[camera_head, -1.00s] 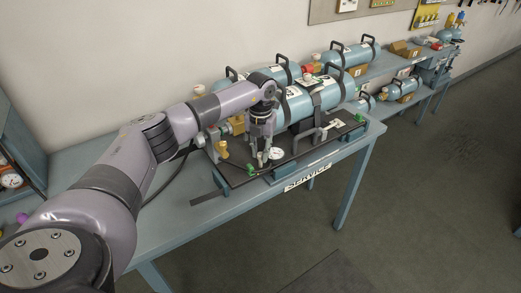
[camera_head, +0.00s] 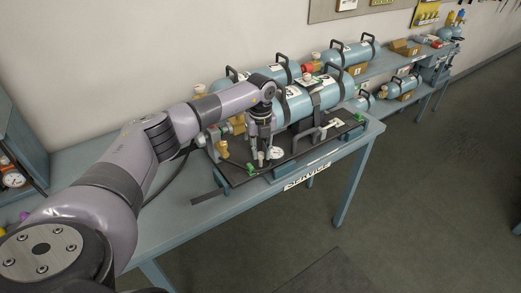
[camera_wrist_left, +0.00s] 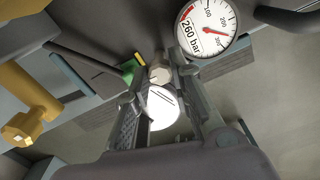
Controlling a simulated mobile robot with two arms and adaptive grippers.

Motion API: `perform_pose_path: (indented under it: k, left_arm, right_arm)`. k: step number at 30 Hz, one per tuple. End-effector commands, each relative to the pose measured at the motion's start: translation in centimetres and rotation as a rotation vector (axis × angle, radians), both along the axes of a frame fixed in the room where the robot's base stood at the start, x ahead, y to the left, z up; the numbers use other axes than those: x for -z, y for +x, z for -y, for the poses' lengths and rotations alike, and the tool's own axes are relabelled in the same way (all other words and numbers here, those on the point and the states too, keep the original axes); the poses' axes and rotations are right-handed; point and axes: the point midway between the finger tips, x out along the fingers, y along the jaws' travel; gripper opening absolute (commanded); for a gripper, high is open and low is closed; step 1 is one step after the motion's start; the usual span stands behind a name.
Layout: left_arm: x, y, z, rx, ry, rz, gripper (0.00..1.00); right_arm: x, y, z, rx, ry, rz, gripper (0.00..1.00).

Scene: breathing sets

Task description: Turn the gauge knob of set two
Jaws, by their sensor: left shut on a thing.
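A large pale blue cylinder (camera_head: 294,108) lies on a dark board (camera_head: 295,150) on the service bench; I cannot read a set number on it. A white round gauge (camera_head: 274,153) is at the board's front. In the left wrist view the gauge (camera_wrist_left: 207,24) reads "260 bar" on its face, with a red needle. My left gripper (camera_head: 262,159) points down just left of the gauge. Its fingers (camera_wrist_left: 160,112) are shut on a round knob with a bright face (camera_wrist_left: 163,106). A small metal cylinder (camera_wrist_left: 160,74) shows just beyond it. My right gripper is not in view.
A brass fitting (camera_head: 222,148) stands left of the gripper; it is close in the wrist view too (camera_wrist_left: 22,128). A green part (camera_head: 251,168) sits at the board's front left. More cylinders (camera_head: 355,53) lie behind.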

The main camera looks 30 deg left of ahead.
Motion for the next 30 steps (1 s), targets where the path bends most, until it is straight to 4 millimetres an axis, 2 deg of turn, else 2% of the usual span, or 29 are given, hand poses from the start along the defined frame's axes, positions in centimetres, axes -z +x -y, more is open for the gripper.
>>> perform_pose_path:
  k: [13, 14, 15, 23, 30]
  left_arm:
    - [-0.17, 0.14, -0.04, -0.011, 0.001, 0.006, 0.0]
    - [-0.17, 0.14, -0.04, -0.011, 0.001, 0.006, 0.22]
    - [-0.17, 0.14, -0.04, -0.01, 0.001, 0.006, 0.24]
    - [-0.08, 0.06, -0.01, -0.01, 0.0, 0.003, 0.41]
    - [-0.05, 0.04, 0.0, -0.009, 0.0, 0.001, 0.41]
  right_arm:
    - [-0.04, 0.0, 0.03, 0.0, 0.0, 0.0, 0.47]
    - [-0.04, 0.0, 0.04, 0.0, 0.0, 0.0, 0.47]
    - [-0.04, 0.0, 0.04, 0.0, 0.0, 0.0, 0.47]
    - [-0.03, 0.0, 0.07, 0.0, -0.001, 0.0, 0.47]
    - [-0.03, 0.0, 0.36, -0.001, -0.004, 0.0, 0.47]
